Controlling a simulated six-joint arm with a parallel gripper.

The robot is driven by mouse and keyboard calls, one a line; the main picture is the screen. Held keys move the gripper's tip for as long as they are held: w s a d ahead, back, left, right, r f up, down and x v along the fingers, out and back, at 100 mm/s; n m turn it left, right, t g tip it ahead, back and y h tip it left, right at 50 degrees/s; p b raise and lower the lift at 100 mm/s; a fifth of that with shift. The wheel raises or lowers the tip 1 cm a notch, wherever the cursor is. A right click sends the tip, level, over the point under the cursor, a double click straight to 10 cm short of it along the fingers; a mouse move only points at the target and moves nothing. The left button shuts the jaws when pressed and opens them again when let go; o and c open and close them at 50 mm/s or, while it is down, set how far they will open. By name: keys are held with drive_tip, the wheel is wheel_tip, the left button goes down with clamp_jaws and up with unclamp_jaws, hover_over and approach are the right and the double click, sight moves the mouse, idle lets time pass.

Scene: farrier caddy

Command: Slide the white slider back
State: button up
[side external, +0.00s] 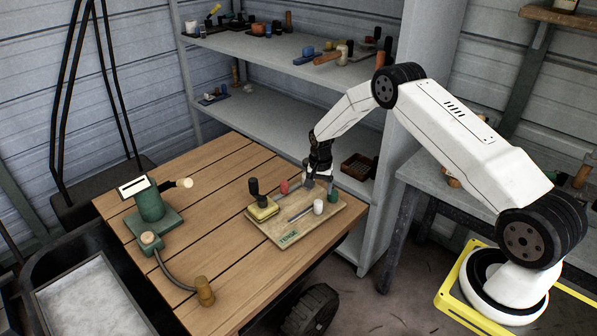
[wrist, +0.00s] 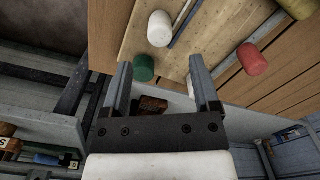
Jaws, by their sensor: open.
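The white slider (side external: 319,207) is a short white cylinder on a light wooden board (side external: 262,228) on the table. In the wrist view the white slider (wrist: 160,28) lies ahead of my gripper (wrist: 161,62), beyond the fingertips. A grey strip (side external: 300,213) lies beside it on the board. A green cylinder (side external: 333,195) stands near it; in the wrist view it (wrist: 143,67) is close to the left finger. A red cylinder (side external: 284,187) is at the board's far side. My gripper (side external: 319,178) is open and empty over the board's far edge, apart from the white slider.
A green stand (side external: 150,208) and a curved hose with a wooden end (side external: 204,291) occupy the table's left. Grey shelves (side external: 255,110) rise behind the table.

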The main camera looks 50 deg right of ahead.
sight(318, 202)
drive_tip(key=shift+f, duration=3.4)
drive_tip(key=shift+c, duration=0.3)
clamp_jaws()
drive_tip(key=shift+a, duration=0.1)
